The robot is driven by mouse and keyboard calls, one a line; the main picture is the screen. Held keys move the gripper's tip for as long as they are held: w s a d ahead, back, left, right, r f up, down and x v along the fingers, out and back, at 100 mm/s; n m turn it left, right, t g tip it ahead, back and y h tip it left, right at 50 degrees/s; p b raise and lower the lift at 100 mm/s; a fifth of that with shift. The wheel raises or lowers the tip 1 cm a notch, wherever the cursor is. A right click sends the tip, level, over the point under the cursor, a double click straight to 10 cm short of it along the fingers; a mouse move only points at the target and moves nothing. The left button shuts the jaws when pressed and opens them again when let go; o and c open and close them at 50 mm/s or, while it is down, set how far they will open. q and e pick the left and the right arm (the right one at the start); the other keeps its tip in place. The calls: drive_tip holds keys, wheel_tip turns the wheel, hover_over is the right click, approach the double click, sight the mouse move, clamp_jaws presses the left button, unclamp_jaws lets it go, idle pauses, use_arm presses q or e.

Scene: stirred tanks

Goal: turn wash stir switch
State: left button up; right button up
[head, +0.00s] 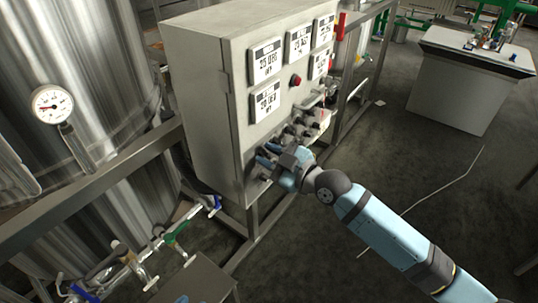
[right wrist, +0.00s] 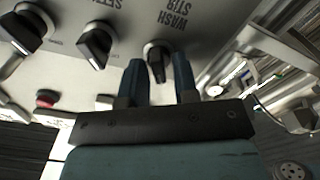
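The wash stir switch (right wrist: 157,60) is a black rotary knob on the grey panel, under the label "WASH STIR", which appears upside down in the right wrist view. My right gripper (right wrist: 158,75) is open, with one blue finger on each side of this knob. I see a gap between the knob and the fingers, so it does not look clamped. In the head view my right gripper (head: 272,163) is at the lower front of the control cabinet (head: 205,100) and covers the knob. My left gripper is not in view.
Other black knobs (right wrist: 96,46) sit beside the switch in a row. A red button (right wrist: 46,98) is close by. Steel tanks (head: 75,60) with a gauge (head: 52,104) stand left of the cabinet. The floor (head: 440,165) to the right is mostly clear.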

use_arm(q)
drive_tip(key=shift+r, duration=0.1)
use_arm(e)
clamp_jaws()
drive_tip(key=shift+m, duration=0.4)
drive_tip(key=m, duration=0.2)
drive_tip(key=shift+d+m+p, duration=0.1)
drive_tip(key=shift+m+p, duration=0.3)
drive_tip(key=m, duration=0.5)
drive_tip(key=m+p, duration=0.1)
drive_tip(key=m, duration=0.1)
drive_tip(key=shift+w+d+m, duration=0.1)
drive_tip(key=shift+w+m, duration=0.15)
drive_tip(key=shift+m, duration=0.05)
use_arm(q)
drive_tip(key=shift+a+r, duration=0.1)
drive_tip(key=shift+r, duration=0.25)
use_arm(e)
drive_tip(key=shift+m, duration=0.3)
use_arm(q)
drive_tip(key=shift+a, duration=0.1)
